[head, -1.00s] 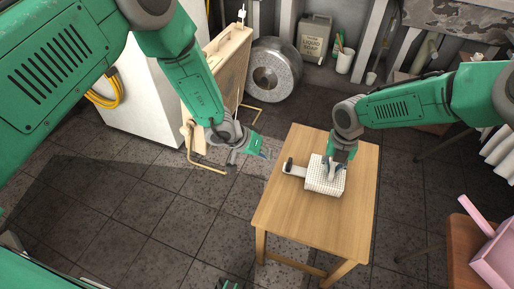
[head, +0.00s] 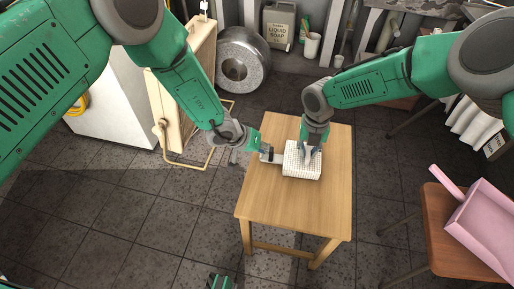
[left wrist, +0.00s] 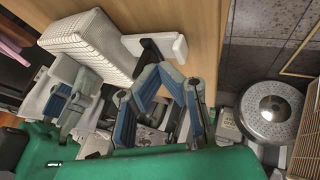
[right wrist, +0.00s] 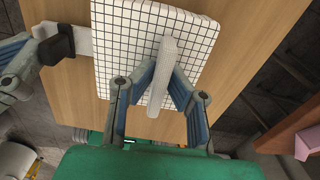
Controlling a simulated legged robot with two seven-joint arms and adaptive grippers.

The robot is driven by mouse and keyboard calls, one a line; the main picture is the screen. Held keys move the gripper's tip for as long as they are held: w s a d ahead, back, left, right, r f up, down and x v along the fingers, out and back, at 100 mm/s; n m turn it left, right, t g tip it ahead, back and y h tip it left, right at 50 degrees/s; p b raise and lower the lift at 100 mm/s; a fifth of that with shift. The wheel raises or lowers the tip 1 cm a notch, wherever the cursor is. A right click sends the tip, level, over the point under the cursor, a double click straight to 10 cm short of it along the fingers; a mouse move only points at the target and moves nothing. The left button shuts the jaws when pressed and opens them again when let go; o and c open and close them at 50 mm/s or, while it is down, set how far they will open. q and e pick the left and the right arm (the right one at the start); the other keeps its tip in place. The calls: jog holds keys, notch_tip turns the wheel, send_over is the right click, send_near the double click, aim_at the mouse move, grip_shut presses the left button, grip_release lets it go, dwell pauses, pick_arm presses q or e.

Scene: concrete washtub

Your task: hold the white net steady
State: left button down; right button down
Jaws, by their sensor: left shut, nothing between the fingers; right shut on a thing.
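The white net (head: 292,172), a boxy shape with a dark grid, lies on the small wooden table (head: 285,205). In the right wrist view its gridded face (right wrist: 125,45) shows with a pale rod-like part (right wrist: 164,70) standing up. My right gripper (head: 308,150) is above the net, shut on that part. A pale strip with a black block (left wrist: 148,50) sticks out from the net's left side. My left gripper (head: 268,154) is at the table's left edge beside this block, shut and empty. Whether its fingertips touch the block is unclear.
A brown stool (head: 440,235) with a pink dustpan (head: 485,225) stands at the right. A metal drum (head: 243,68), a soap can (head: 279,25) and a wooden panel (head: 175,95) stand at the back. The table's front is clear.

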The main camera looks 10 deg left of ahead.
pick_arm(q)
jog(key=shift+d, duration=1.2)
jog(key=shift+a, duration=0.15)
jog(key=a, duration=0.4)
jog(key=shift+a+r, duration=0.2)
jog(key=shift+r, duration=0.1)
jog(key=v, duration=0.9)
jog(key=shift+s, duration=0.15)
pick_arm(e)
jog(key=c, duration=1.5)
grip_release()
